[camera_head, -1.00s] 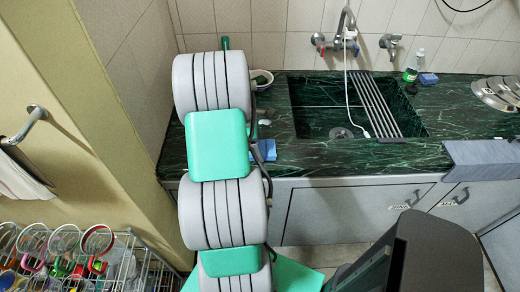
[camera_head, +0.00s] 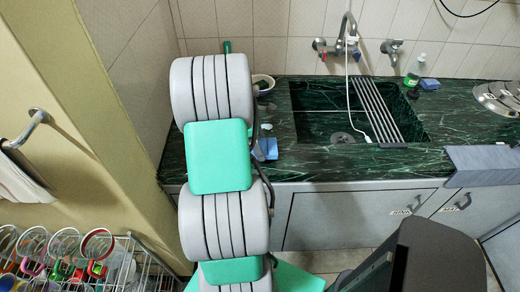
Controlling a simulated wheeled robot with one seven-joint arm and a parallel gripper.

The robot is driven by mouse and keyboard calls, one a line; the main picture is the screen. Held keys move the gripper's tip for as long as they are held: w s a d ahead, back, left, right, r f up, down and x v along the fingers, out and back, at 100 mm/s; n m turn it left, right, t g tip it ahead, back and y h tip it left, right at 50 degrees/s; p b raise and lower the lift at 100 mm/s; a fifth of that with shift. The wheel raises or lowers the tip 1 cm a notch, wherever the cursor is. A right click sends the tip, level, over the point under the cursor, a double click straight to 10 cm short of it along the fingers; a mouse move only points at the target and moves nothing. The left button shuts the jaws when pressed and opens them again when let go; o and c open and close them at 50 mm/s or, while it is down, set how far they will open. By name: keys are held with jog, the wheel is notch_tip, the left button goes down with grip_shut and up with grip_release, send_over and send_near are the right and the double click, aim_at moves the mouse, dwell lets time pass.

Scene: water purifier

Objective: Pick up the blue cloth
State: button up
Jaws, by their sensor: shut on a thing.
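The blue cloth (camera_head: 268,148) shows as a small crumpled patch at the counter's front edge, left of the sink. My arm covers its left side. My gripper (camera_head: 257,150) is mostly hidden behind my grey and green arm; only dark parts of it show beside the cloth. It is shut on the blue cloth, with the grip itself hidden. I cannot tell clearly whether the cloth is clear of the counter.
The green marble counter (camera_head: 450,130) holds a sink (camera_head: 315,115) with a rack (camera_head: 375,110) and white hose. A bowl (camera_head: 263,82) stands behind my arm. A green bottle (camera_head: 414,72), blue sponge (camera_head: 429,84) and metal lids (camera_head: 500,97) stand right. A cup rack (camera_head: 125,250) is lower left.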

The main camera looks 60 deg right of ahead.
notch_tip(320, 180, up, 25)
jog(key=p, duration=0.5)
jog(key=shift+p, duration=0.4)
jog(key=shift+f, duration=0.1)
